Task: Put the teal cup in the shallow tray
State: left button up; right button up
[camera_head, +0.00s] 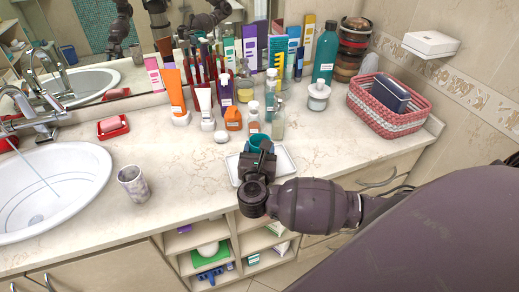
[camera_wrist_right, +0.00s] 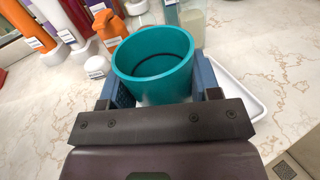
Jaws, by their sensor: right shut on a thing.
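The teal cup (camera_head: 259,141) stands upright between the fingers of my right gripper (camera_head: 263,152). In the right wrist view the cup (camera_wrist_right: 153,62) is empty, and the blue finger pads of the gripper (camera_wrist_right: 162,88) press on both its sides. The shallow white tray (camera_head: 286,160) lies on the counter under and around the cup and gripper. Its right part shows beside the cup in the right wrist view (camera_wrist_right: 238,92). The cup's base is hidden, so I cannot tell whether it touches the tray. My left gripper is not in view.
Several bottles and tubes stand close behind the tray, including a clear bottle (camera_head: 278,124) and a white round item (camera_head: 221,137). A marbled cup (camera_head: 133,184) stands left, by the sink (camera_head: 62,185). A red woven basket (camera_head: 388,118) is at right.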

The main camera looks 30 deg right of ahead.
jog(key=shift+f, duration=0.15)
jog(key=shift+f, duration=0.15)
jog(key=o, duration=0.9)
jog(key=shift+o, duration=0.2)
jog(key=shift+r, duration=0.25)
